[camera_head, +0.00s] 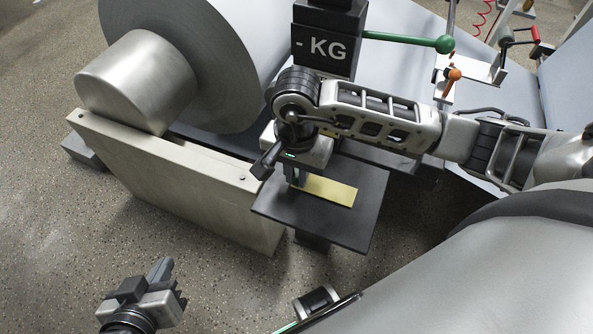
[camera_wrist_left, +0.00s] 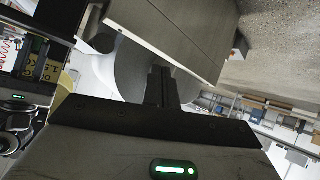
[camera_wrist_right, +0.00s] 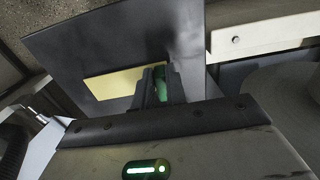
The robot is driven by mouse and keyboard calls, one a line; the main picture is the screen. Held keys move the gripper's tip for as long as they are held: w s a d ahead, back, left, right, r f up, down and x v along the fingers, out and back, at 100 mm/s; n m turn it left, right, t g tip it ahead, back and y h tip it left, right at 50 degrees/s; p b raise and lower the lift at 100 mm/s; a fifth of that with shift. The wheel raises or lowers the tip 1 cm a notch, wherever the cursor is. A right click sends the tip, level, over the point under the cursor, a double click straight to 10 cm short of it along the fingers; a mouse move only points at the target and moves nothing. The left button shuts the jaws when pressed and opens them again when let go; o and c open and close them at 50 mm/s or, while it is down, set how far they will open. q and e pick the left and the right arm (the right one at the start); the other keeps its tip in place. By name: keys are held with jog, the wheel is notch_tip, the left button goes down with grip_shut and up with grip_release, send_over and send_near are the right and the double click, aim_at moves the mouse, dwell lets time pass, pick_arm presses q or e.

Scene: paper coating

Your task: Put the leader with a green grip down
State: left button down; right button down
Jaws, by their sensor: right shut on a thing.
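The leader is a flat yellow strip (camera_head: 325,191) with a green grip (camera_wrist_right: 161,84). It lies over the dark square plate (camera_head: 367,208); I cannot tell whether it touches the plate. My right gripper (camera_head: 297,176) points down at the left end of the strip and is shut on the green grip. In the right wrist view the strip (camera_wrist_right: 112,83) reaches left from the fingers (camera_wrist_right: 158,88), which partly hide the grip. My left gripper (camera_head: 162,270) is shut and empty, low at the left, over the floor and away from the leader. Its fingers (camera_wrist_left: 162,88) touch in the left wrist view.
A metal beam (camera_head: 180,180) and a big paper roll (camera_head: 205,60) stand left of and behind the plate. Open floor (camera_head: 60,240) lies at the left.

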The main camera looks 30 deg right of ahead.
jog(key=shift+f, duration=0.1)
jog(key=c, duration=1.4)
grip_release()
jog(key=shift+c, duration=0.2)
